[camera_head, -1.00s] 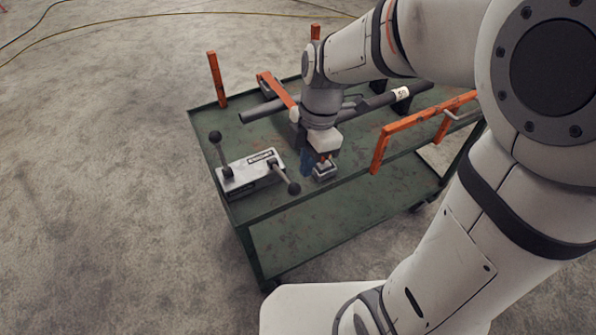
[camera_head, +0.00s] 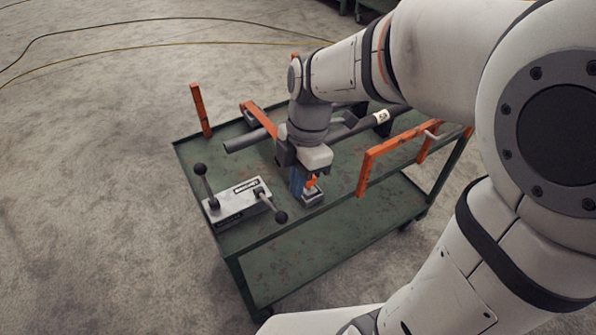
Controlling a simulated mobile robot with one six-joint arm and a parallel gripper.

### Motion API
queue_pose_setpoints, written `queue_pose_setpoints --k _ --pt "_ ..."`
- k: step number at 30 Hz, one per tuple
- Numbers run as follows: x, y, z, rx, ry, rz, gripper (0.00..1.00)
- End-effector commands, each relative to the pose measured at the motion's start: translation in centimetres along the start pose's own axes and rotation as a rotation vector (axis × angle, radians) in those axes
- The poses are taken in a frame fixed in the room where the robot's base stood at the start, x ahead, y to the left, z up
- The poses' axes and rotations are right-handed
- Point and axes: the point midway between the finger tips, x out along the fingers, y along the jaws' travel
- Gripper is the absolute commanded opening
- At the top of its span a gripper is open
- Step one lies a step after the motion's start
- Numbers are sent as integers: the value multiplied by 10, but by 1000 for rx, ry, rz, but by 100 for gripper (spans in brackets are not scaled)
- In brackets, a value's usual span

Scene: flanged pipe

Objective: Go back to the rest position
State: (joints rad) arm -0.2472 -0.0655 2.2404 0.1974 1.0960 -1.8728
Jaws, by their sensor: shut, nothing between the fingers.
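My gripper (camera_head: 308,178) points down over the front part of a green cart (camera_head: 300,240), in the middle of the view. It is shut and holds nothing that I can see. Blue and orange parts show below its pale body; I cannot tell whether these belong to it. A small grey block (camera_head: 314,198) sits on the cart top just beneath. My arm reaches in from the right and hides part of the cart's back.
Grey pipes (camera_head: 242,142) lie across the cart behind my gripper. An orange frame (camera_head: 364,172) stands to the right and an orange post (camera_head: 201,112) at the back left. A box with two knobbed levers (camera_head: 238,203) lies front left.

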Motion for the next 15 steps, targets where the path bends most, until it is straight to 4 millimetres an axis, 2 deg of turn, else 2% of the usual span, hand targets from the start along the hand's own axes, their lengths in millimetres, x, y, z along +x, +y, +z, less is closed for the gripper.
queue_pose_setpoints --k 11,15 --pt "-1 0 0 5 -1 1 0" --pt "-10 -6 4 112 -13 21 0"
